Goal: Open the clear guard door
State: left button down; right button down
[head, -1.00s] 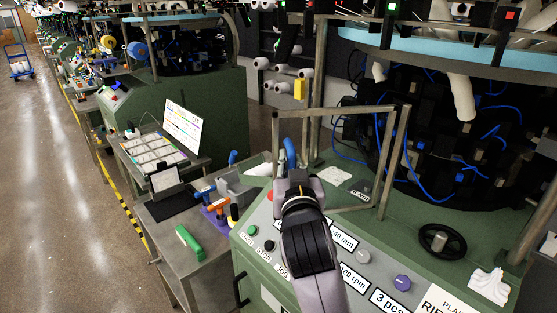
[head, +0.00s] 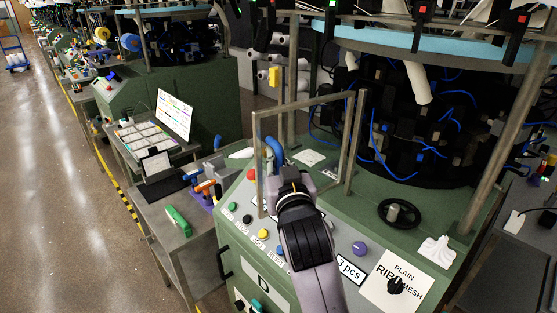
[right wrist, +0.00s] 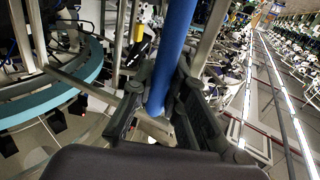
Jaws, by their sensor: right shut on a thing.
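The clear guard door (head: 305,104) is a see-through panel in a thin metal frame on the front of the green knitting machine. In the head view its left edge stands out toward me over the control panel, and its right edge is by the machine. A blue upright handle (head: 277,152) is at its left side. My right gripper (head: 291,180) is shut on this handle. In the right wrist view the blue handle (right wrist: 174,50) runs between the two fingers (right wrist: 165,108). My left gripper is not in view.
The control panel with buttons and a purple knob (head: 360,248) lies below the door. A black handwheel (head: 400,213) is to the right. A side cart (head: 178,237) with tools and a green-handled item (head: 178,220) stands to the left.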

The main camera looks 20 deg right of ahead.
jog(key=shift+a, duration=0.1)
jog(key=c, duration=1.6)
grip_release()
jog(key=shift+o, duration=0.2)
jog(key=s+a, duration=0.1)
jog(key=s, duration=0.6)
jog(key=shift+s+a, duration=0.2)
jog(key=shift+s, duration=0.05)
